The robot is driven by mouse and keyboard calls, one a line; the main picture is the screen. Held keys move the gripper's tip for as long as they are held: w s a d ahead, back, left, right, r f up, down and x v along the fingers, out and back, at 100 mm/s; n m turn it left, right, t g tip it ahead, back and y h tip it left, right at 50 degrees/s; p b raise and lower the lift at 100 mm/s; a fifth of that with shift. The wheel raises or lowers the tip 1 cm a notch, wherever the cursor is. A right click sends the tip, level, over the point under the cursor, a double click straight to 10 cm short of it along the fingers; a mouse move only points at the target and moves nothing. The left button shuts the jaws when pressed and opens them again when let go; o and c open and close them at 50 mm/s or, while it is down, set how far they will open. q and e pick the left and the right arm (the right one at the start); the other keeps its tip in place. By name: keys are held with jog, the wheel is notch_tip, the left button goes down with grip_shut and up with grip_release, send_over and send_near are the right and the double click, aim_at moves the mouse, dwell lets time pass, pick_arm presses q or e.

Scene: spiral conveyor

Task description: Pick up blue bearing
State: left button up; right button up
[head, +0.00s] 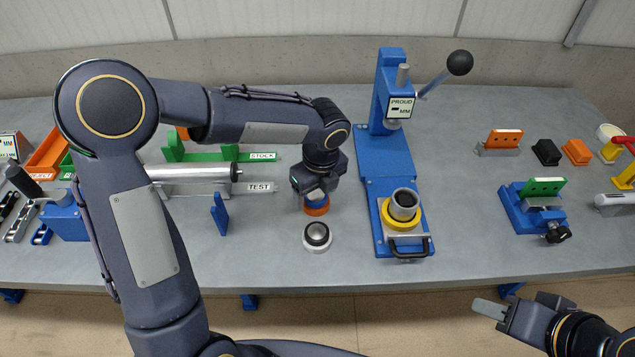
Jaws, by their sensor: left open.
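My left gripper (314,192) points down over a small orange ring-shaped holder (316,209) on the grey bench. It is open, with its fingers around or just above the holder's top. A little blue and white shows at the top of the holder (317,197); it may be the blue bearing, but the gripper covers most of it. I cannot tell whether the fingers touch it. My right gripper (490,309) is at the lower right, in front of the bench and away from the parts. I cannot make out the gap between its fingers.
A round part with a dark ring and silver dome (317,236) stands just in front of the holder. The blue lever press (388,150) is to the right, with a metal cylinder in a yellow ring (403,222) on its base. Green and grey racks (200,172) lie left.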

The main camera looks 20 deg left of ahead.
aim_at(316, 196)
pick_arm(q)
jog(key=c, duration=1.2)
jog(key=shift+r+p, duration=1.3)
jog(key=shift+r, duration=0.1)
notch_tip(316, 196, up, 4)
jog(key=p, duration=0.3)
jog(key=shift+p, duration=0.4)
